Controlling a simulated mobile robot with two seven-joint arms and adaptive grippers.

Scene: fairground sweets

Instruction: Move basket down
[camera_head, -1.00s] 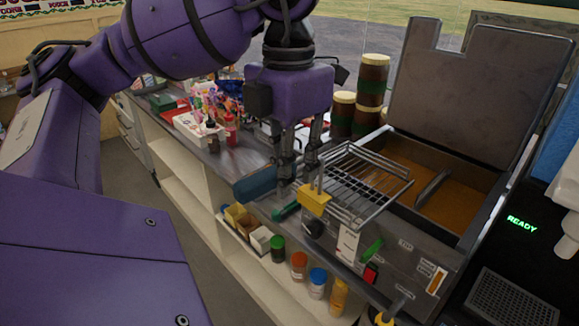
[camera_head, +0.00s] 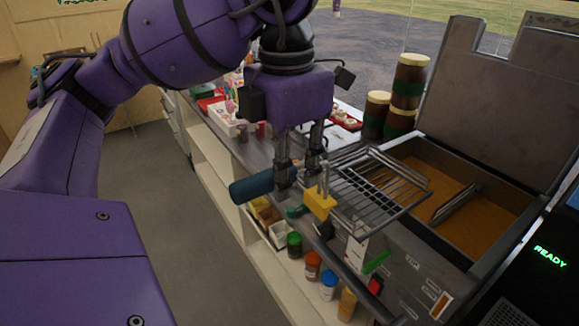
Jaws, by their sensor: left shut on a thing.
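The wire basket (camera_head: 382,187) is in the middle right of the head view. It is tilted, at the left edge of the fryer pan (camera_head: 470,232) and partly over it, above the orange-brown oil. A dark teal handle grip (camera_head: 252,188) sticks out to the left, in line with the basket. My left gripper (camera_head: 299,180) points down and is shut on the basket handle, between the grip and the wire mesh. The fingers hide part of the handle. A yellow block (camera_head: 319,204) hangs just beside the fingertips. My right gripper is not in view.
Lidded jars (camera_head: 408,82) stand behind the basket. The raised fryer lid (camera_head: 505,105) stands behind the pan. Bottles with coloured caps (camera_head: 328,286) stand on the shelf below. A lit READY display (camera_head: 550,257) is at the right.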

